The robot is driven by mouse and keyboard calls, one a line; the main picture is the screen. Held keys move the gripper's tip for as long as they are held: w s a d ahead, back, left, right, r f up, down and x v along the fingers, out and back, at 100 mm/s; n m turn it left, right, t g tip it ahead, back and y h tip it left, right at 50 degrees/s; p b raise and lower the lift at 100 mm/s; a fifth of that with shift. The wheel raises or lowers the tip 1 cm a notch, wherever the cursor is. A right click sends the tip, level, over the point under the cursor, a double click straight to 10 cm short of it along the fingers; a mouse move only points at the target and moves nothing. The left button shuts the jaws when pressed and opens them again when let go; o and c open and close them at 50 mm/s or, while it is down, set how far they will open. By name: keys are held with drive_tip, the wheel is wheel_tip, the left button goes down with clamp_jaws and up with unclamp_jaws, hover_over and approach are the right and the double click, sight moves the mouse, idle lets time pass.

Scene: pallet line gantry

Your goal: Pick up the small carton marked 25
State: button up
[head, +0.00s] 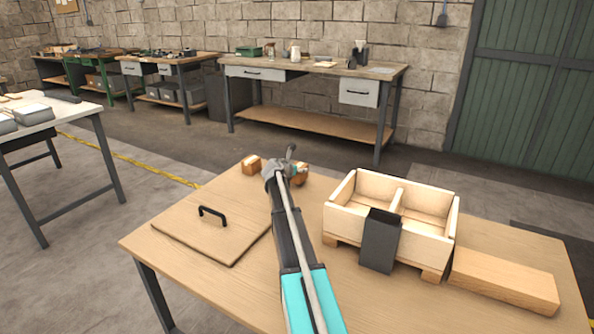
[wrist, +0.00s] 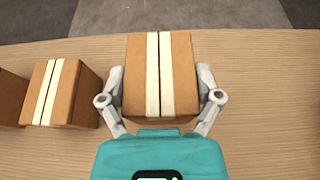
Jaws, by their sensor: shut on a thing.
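My gripper (wrist: 161,98) is shut on a small brown carton (wrist: 178,75) with pale tape stripes across its top, between the two fingers in the wrist view. In the head view this carton (head: 302,174) is mostly hidden behind my gripper (head: 290,173), near the far edge of the table. A second, similar carton (wrist: 66,92) stands to its left in the wrist view, apart from the gripper. It also shows in the head view (head: 251,165). No number is readable on either carton. I cannot tell whether the held carton is off the table.
A wooden board with a black handle (head: 190,226) lies on the table's left. A two-compartment wooden box (head: 343,226) stands on the right, with a dark upright holder (head: 380,243) in front and a wooden block (head: 503,280) beside it. Workbenches stand along the wall.

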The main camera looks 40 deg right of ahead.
drive_tip(key=s+a+r+p, duration=0.7)
drive_tip(key=a+r+p, duration=0.2)
drive_tip(key=a+r, duration=0.1)
drive_tip(key=shift+s+a+r, duration=0.15)
drive_tip(key=shift+s+a, duration=0.1)
drive_tip(key=shift+a, duration=0.65)
drive_tip(key=shift+r+p, duration=0.1)
drive_tip(key=shift+p, duration=0.25)
